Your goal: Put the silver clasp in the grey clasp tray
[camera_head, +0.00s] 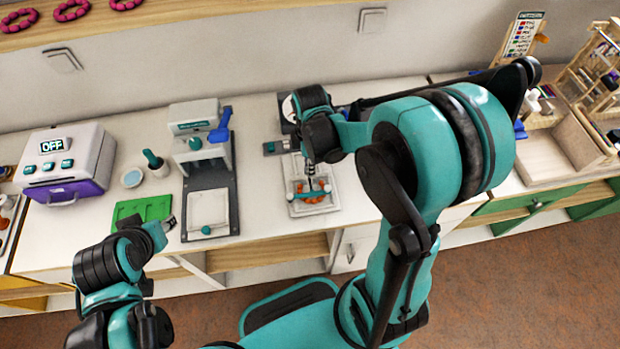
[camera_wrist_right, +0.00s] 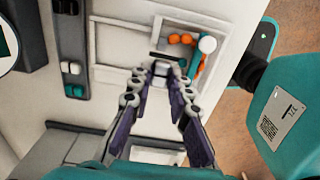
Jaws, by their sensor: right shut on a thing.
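My right gripper (camera_head: 313,172) points down over a white tray (camera_head: 296,209) that holds orange beads (camera_head: 312,194) and a teal bar. In the right wrist view its fingertips (camera_wrist_right: 163,76) are close together on a small greyish piece, which looks like the silver clasp (camera_wrist_right: 164,68); it is small and partly hidden by the fingers. A dark grey strip with small pieces (camera_head: 272,148) lies just left of the gripper; it also shows in the wrist view (camera_wrist_right: 72,18). I cannot tell whether it is the grey clasp tray. My left gripper (camera_head: 165,227) hangs near the table's front edge, its jaws unclear.
A green mat (camera_head: 142,210), a white-and-purple machine marked OFF (camera_head: 65,160) and a small cup lie further left. A wooden bin (camera_head: 530,165) and racks are at the right.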

